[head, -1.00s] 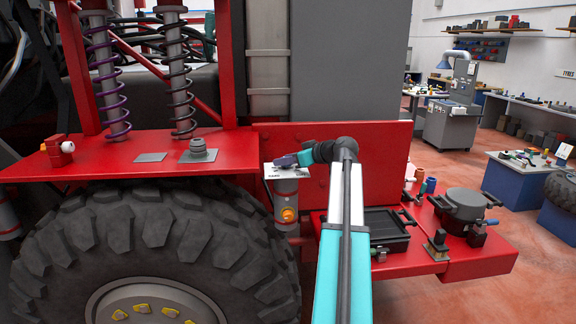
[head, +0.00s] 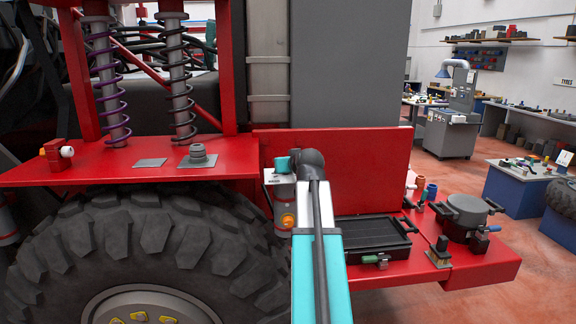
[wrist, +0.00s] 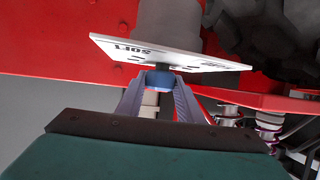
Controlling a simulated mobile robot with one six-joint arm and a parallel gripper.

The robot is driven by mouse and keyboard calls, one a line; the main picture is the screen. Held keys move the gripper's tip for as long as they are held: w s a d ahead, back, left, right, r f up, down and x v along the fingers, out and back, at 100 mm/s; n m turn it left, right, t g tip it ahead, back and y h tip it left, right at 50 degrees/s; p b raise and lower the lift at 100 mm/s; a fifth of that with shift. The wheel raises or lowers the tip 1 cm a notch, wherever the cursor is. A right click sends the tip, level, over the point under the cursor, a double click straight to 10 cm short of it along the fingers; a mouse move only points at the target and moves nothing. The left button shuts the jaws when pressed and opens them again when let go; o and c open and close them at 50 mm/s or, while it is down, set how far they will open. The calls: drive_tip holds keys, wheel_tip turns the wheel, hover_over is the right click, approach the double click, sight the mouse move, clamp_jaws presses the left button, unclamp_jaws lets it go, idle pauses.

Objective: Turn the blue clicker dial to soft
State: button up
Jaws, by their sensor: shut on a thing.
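The blue clicker dial (wrist: 159,77) sits at the white label plate (wrist: 150,52) in the wrist view. The plate carries the word SOFT left of the dial and another label, too small to read, on the right. My gripper (wrist: 158,88) is shut on the dial, one finger on each side. In the head view the same plate (head: 271,179) tops a grey cylinder (head: 284,196) beside the wheel. There my arm hides the dial and my fingers. I cannot tell where the dial points.
An orange knob (head: 288,220) is on the cylinder's front. A red panel (head: 365,160) stands close behind my wrist. A black tray (head: 375,233) and a grey pot (head: 467,215) rest on the red ledge at right. The big tyre (head: 150,245) is at left.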

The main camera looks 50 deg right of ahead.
drive_tip(key=shift+m+g+h, duration=0.9)
drive_tip(key=shift+m+h, duration=0.3)
drive_tip(key=shift+m, duration=0.1)
drive_tip(key=shift+w+m+g+h+b, duration=0.15)
drive_tip(key=shift+m+g+h+b, duration=0.85)
drive_tip(key=shift+m+g, duration=0.15)
drive_tip(key=m+g+h+b, duration=0.2)
drive_tip(key=m+g+b, duration=0.2)
drive_tip(key=g+b, duration=0.1)
drive_tip(key=shift+w+f+m+b, duration=0.15)
drive_tip(key=shift+m+b, duration=0.2)
drive_tip(key=shift+b, duration=0.45)
drive_tip(key=m+g+b, duration=0.2)
drive_tip(key=g+b, duration=0.1)
drive_tip(key=shift+d+m, duration=0.1)
drive_tip(key=shift+m, duration=0.3)
drive_tip(key=shift+s+m+g+b, duration=0.2)
drive_tip(key=shift+m+g+b, duration=0.35)
drive_tip(key=shift+g, duration=0.2)
drive_tip(key=shift+s+m+g, duration=0.15)
drive_tip(key=shift+m+g, duration=0.1)
drive_tip(key=shift+g, duration=0.05)
